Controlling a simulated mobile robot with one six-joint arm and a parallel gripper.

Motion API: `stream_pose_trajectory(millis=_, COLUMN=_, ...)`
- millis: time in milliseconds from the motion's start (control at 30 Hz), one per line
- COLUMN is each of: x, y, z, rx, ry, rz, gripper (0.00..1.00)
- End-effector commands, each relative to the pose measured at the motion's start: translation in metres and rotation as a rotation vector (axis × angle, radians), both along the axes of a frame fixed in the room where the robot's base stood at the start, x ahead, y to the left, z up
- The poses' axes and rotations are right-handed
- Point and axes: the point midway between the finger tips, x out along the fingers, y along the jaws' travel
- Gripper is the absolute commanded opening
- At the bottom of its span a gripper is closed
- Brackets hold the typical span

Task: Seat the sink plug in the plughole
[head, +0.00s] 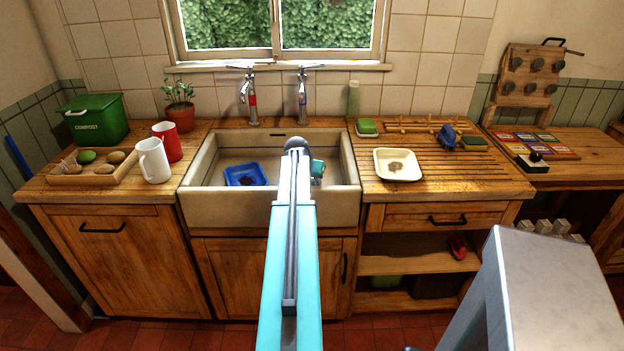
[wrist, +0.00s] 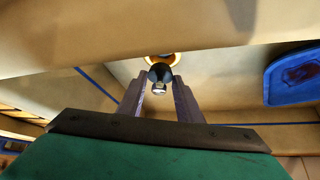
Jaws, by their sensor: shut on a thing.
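The sink plug (wrist: 160,71) is dark and rounded with a small metal knob, and it shows between my fingertips in the wrist view. My gripper (wrist: 158,90) is shut on it, inside the sink. The plughole (wrist: 177,60), with an orange-brass ring, lies just beyond the plug. The plug overlaps the near part of the ring in the picture; I cannot tell the gap between them. In the head view, my arm hides the plug, the plughole and my fingers. The sink (head: 222,206) is a cream basin under two taps.
A blue tub (head: 246,175) sits in the sink's left part and also shows in the wrist view (wrist: 292,77). The sink's front wall (wrist: 100,35) is close in the wrist view. Two mugs (head: 153,160) stand left; a white dish (head: 397,165) lies on the right counter.

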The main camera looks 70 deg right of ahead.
Motion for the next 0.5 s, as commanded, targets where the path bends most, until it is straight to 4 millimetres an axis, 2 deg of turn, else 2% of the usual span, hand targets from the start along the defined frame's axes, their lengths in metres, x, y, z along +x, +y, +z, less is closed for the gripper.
stream_pose_trajectory(millis=200, x=0.000, y=0.000, z=-0.013, rx=0.000, ry=0.000, rz=0.000, gripper=0.10)
stream_pose_trajectory(millis=500, x=0.000, y=0.000, z=-0.017, rx=-0.001, ry=0.000, rz=0.000, gripper=0.10)
